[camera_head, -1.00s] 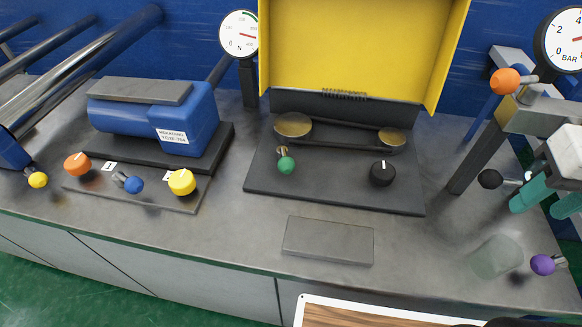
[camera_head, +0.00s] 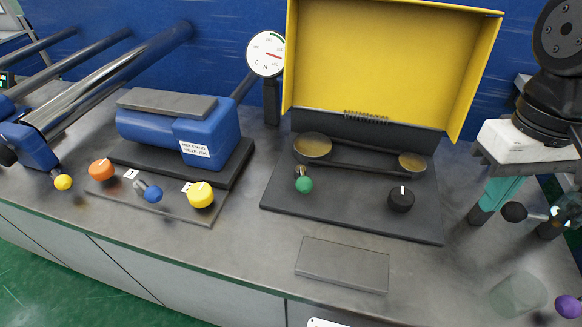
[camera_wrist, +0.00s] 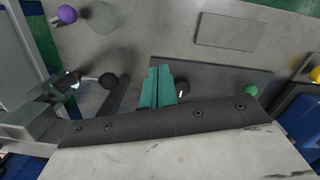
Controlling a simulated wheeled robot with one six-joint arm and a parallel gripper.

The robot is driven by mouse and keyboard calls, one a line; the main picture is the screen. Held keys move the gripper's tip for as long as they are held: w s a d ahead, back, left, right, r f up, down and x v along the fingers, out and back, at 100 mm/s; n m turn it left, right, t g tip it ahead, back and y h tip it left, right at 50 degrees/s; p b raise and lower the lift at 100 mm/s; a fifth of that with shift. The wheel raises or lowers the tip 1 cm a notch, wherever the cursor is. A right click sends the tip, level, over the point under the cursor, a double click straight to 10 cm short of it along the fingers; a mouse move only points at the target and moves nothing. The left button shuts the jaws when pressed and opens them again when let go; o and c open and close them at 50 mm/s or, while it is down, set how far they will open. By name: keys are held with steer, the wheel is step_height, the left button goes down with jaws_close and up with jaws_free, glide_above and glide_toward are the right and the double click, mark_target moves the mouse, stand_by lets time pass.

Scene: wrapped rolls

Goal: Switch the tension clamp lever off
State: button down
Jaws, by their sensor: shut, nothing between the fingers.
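No readable label names the tension clamp lever, so I cannot tell which lever it is. A green-ball lever (camera_head: 304,184) stands on the dark base under the raised yellow cover (camera_head: 385,65), left of a black knob (camera_head: 401,199). A blue-ball lever (camera_head: 152,194) is on the left panel. A black-ball lever (camera_head: 513,211) is at the right; it also shows in the wrist view (camera_wrist: 108,80). My gripper (camera_head: 488,205) hangs at the right, above the bench. In the wrist view its teal fingers (camera_wrist: 158,72) are together and empty, in line beside the black knob.
An orange knob (camera_head: 101,170), a yellow knob (camera_head: 201,195) and a yellow-ball lever (camera_head: 63,182) are at the left. A purple ball (camera_head: 568,306) and a translucent cylinder (camera_head: 518,295) are at the lower right. A flat grey plate (camera_head: 343,265) lies in front of the base.

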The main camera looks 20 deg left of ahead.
steer(key=w+a+f+n, duration=0.1)
steer(key=w+a+n, duration=0.2)
steer(key=a, duration=0.9)
steer(key=w+a+f+n+h, duration=0.1)
steer(key=w+a+n, duration=0.3)
steer(key=a, duration=0.8)
steer(key=w+a+f+n+h, duration=0.1)
steer(key=w+a+n, duration=0.3)
steer(key=a, duration=0.9)
steer(key=shift+w+f, duration=0.15)
steer(key=shift+w, duration=0.45)
